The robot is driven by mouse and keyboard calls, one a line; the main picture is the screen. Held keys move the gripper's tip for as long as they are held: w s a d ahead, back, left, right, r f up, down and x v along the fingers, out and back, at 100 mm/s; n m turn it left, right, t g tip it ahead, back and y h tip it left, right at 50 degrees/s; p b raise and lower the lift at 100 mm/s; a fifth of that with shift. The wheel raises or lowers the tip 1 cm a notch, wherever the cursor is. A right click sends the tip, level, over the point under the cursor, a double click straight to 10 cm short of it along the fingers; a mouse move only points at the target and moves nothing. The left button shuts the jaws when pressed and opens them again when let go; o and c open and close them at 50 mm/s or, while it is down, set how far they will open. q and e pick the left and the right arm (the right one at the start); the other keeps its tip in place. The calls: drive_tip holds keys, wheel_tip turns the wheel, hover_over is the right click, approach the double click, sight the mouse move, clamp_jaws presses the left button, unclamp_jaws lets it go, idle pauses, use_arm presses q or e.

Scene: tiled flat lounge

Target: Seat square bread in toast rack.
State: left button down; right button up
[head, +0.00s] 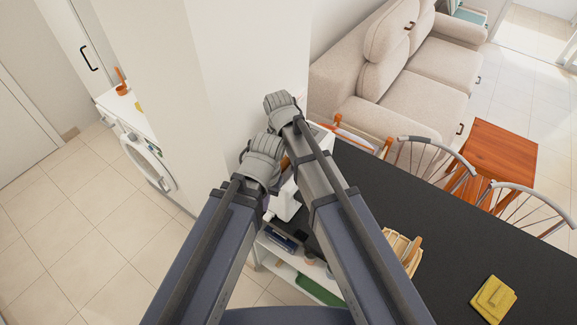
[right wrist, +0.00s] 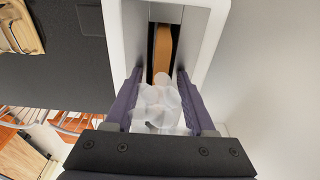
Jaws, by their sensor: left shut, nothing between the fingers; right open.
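In the right wrist view, a tan-brown slab (right wrist: 162,50), seemingly the square bread, stands edge-on in the slot of a white-cased appliance (right wrist: 212,50). My right gripper (right wrist: 158,88) is open above this slot, its fingers on either side in the picture; I cannot tell whether they touch the slab. A pale lumpy shape between the fingers is unclear. A slatted wooden rack (right wrist: 20,27), seemingly the toast rack, is at the upper left; it also shows in the head view (head: 402,248), partly behind my right arm. In the head view my left gripper (head: 264,150) is shut and empty, below my right gripper (head: 280,104).
The dark counter (head: 440,240) runs to the lower right, with a folded yellow cloth-like square (head: 493,298) on it. Chairs with curved backs (head: 430,145) and an orange-brown wooden stool (head: 500,150) stand beyond. A white pillar (head: 245,70) rises close to both grippers.

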drive_tip(key=shift+f, duration=0.15)
idle(0.3)
clamp_jaws()
idle(0.4)
